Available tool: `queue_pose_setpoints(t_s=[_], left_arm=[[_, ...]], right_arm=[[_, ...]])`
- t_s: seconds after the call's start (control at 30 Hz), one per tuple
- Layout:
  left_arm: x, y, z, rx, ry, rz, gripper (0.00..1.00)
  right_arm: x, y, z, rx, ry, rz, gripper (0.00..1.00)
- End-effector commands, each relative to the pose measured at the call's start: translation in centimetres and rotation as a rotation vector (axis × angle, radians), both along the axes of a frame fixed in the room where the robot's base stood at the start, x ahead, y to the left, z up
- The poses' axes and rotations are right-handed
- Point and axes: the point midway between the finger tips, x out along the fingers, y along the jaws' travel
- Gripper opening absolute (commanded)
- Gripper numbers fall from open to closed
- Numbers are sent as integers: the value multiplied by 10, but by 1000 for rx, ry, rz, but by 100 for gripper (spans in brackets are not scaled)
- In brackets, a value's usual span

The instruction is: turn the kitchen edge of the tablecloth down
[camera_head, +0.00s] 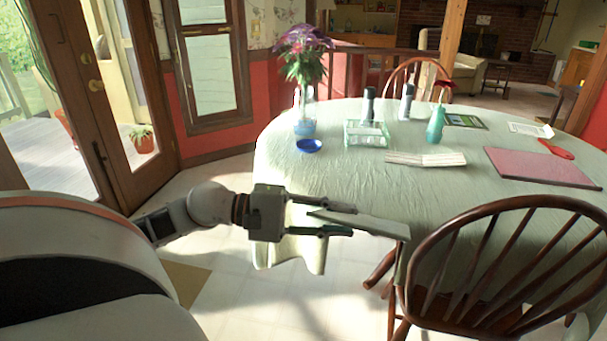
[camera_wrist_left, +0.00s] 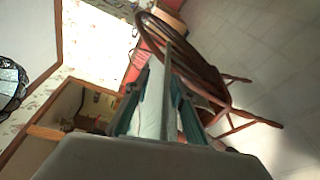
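The pale green tablecloth (camera_head: 310,180) covers the round table and hangs down at its near left side. A stiff pale flap (camera_head: 370,226) of its near edge sticks out at table height. My left gripper (camera_head: 340,219) is at this edge, with its fingers apart and part of the flap between them. Hanging cloth shows behind and below the fingers. In the left wrist view, the gripper (camera_wrist_left: 160,95) has one finger on each side of a pale strip of cloth (camera_wrist_left: 153,105). Whether both fingers touch it cannot be told. My right gripper is not in view.
A wooden chair (camera_head: 508,262) stands close to the right of the flap. On the table are a flower vase (camera_head: 305,115), a blue bowl (camera_head: 309,146), an open book (camera_head: 426,159) and a pink mat (camera_head: 541,168). The floor on the near left is clear.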

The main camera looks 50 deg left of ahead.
Motion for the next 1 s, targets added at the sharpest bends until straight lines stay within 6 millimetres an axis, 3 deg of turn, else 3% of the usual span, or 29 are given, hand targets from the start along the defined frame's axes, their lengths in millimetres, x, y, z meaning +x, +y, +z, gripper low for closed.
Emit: queue_pose_setpoints(t_s=[0.5,1.0], left_arm=[[-64,57,8,0,1,4,24],[-70,62,10,1,0,2,24]], right_arm=[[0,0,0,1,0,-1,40],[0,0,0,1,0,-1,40]])
